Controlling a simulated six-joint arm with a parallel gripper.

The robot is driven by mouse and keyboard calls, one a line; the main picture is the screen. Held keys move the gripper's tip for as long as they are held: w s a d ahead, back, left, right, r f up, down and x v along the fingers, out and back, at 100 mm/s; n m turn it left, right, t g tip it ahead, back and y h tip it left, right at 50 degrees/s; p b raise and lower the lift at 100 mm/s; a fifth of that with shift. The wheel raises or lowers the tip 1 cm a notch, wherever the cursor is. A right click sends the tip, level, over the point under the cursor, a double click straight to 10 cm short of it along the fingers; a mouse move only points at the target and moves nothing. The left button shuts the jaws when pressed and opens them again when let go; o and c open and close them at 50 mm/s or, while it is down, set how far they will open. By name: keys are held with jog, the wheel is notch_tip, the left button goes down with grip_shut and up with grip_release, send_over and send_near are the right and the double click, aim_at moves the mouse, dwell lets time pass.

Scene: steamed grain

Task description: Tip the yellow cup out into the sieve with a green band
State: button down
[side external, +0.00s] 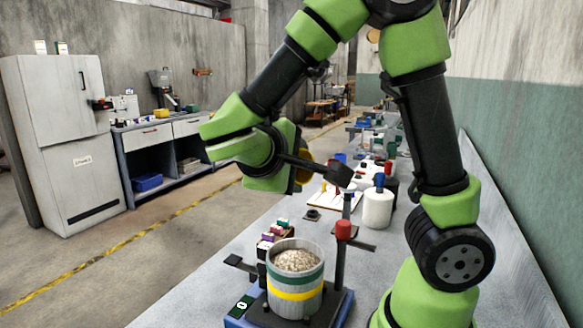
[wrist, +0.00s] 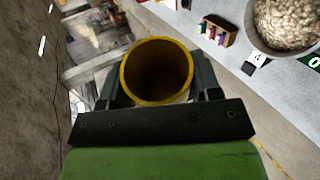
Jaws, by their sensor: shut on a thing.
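The yellow cup (wrist: 157,101) is held between the two fingers of my gripper (wrist: 157,82) in the wrist view, its round mouth facing the camera. Its inside is dark brown and shows no grain. In the side view the cup (side external: 304,176) is mostly hidden behind my gripper (side external: 318,170). The sieve with a green band (side external: 297,281) stands upright at the front, below my gripper, and also has a yellow band. Pale grain (side external: 297,260) lies in it. The wrist view shows the sieve's rim (wrist: 251,36) at the upper right, apart from the cup.
The sieve stands on a blue-edged base (side external: 340,309) with a dark post carrying a red knob (side external: 344,229). A small rack of coloured vials (side external: 275,234) stands behind it. A white jar (side external: 378,208) is farther back. A numbered green tag (side external: 243,303) lies at left.

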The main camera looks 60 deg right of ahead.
jog(key=n+g, duration=0.1)
jog(key=n+g+y, duration=0.1)
jog(key=shift+r+g, duration=0.25)
jog(key=shift+g, duration=0.05)
jog(key=shift+r+n+g+y, duration=0.25)
jog(key=shift+n+g+y, duration=0.25)
jog(key=shift+n+g, duration=0.55)
jog(key=shift+r+n+g+y, duration=0.2)
jog(key=shift+n+g+y, duration=0.1)
jog(key=shift+n+g, duration=0.8)
jog(key=n+g, duration=0.2)
jog(key=shift+r+g, duration=0.25)
jog(key=shift+g, duration=0.1)
